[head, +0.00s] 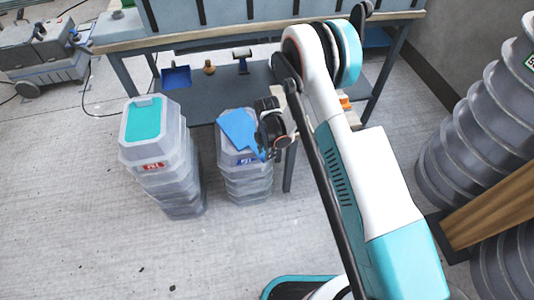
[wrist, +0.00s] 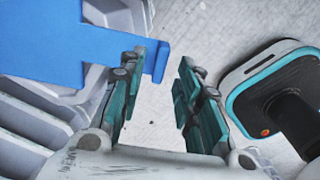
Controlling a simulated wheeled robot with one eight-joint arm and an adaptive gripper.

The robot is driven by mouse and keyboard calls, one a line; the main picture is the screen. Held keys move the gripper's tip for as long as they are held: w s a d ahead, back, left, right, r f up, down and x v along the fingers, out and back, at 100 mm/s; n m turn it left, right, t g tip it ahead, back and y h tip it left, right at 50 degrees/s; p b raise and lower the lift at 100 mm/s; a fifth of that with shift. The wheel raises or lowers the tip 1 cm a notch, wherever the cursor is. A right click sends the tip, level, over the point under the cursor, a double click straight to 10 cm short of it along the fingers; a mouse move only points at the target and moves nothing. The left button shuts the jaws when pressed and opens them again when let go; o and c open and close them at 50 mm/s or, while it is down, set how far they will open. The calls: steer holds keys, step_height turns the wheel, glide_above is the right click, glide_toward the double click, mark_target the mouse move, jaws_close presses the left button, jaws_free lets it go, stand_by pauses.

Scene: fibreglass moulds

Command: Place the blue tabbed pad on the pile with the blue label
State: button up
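The blue tabbed pad (head: 236,130) lies slightly askew on top of the grey pile with the blue label (head: 250,184). Its narrow tab reaches past the pile's right edge toward my gripper (head: 266,146). In the wrist view the pad (wrist: 50,42) fills the upper left, and its tab end shows just beyond the left finger, toward the gap. My gripper (wrist: 164,72) is open, its two green fingers apart, with nothing clamped between them. I cannot tell whether the left finger touches the tab. The gripper partly hides the pile's right side in the head view.
A second grey pile with a red label (head: 165,188) stands to the left, with a teal pad (head: 143,119) on top. A workbench (head: 120,30) with a lower shelf stands behind. Ribbed grey moulds (head: 480,120) stand at right. Floor in front is clear.

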steer(key=d+r+m+t+p, duration=0.1)
steer(key=d+r+m, duration=0.15)
steer(key=r, duration=1.05)
steer(key=d+r+m+t+p, duration=0.1)
steer(key=d+r+m+p, duration=0.15)
steer(key=r, duration=0.95)
steer(key=s+d+r+m+t, duration=0.1)
steer(key=s+d+r+m, duration=0.2)
steer(key=r, duration=0.4)
steer(key=s+d+r+m, duration=0.3)
steer(key=r, duration=0.4)
steer(key=s+d+r+m+t, duration=0.1)
steer(key=s+d+r+m, duration=0.2)
steer(key=s, duration=0.4)
steer(key=s+d+r+m+t, duration=0.1)
steer(key=s+d+r+m, duration=0.2)
steer(key=s+m, duration=0.3)
steer(key=s+d+r+m+t, duration=0.2)
steer(key=s+d+r+m, duration=0.1)
steer(key=s, duration=0.4)
steer(key=shift+s+d+m+b, duration=0.35)
steer(key=shift+d+m, duration=0.3)
steer(key=shift+m, duration=0.45)
steer(key=shift+a+r, duration=0.1)
